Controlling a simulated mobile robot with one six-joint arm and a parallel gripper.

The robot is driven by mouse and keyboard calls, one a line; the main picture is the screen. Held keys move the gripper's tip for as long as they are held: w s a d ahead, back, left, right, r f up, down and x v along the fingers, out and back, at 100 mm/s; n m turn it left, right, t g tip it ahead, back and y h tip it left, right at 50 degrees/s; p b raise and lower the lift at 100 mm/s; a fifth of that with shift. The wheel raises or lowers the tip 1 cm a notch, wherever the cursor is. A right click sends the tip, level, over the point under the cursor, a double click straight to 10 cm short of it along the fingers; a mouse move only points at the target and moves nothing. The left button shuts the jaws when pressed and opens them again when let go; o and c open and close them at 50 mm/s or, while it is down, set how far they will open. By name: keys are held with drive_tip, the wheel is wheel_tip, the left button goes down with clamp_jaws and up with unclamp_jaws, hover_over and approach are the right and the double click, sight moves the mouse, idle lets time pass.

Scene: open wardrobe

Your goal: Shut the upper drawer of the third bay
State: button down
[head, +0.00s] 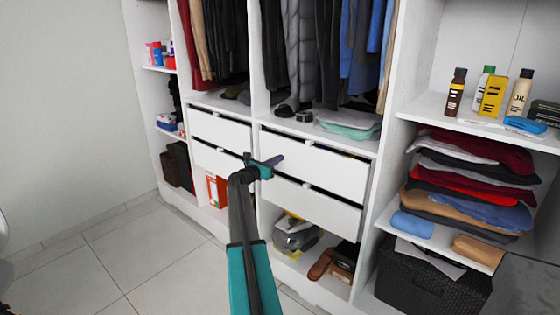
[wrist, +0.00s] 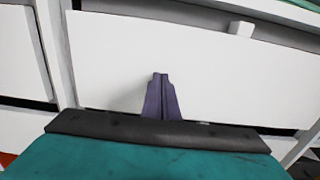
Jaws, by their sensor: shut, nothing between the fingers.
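The upper drawer of the third bay (head: 325,172) has a plain white front with a small white knob on its top edge. It stands a little out, with a dark gap along its top. In the wrist view its front (wrist: 210,75) fills most of the picture, with the knob (wrist: 240,28) at the upper right. My gripper (head: 279,160) is shut and empty, in front of the left part of this drawer front. Its purple fingers (wrist: 162,98) point at the front in the wrist view. I cannot tell whether the tips touch it.
The lower drawer (head: 310,206) is right beneath. Another pair of drawers (head: 218,130) stands to the left. Folded clothes (head: 470,185) and bottles (head: 490,95) fill shelves at the right. Hanging clothes (head: 305,50) are above. The tiled floor (head: 125,255) at the left is clear.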

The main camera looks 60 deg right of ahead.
drive_tip(key=w+a+b, duration=0.1)
drive_tip(key=w+a, duration=0.1)
drive_tip(key=a, duration=1)
drive_tip(key=shift+a+f, duration=0.3)
drive_tip(key=shift+w, duration=0.1)
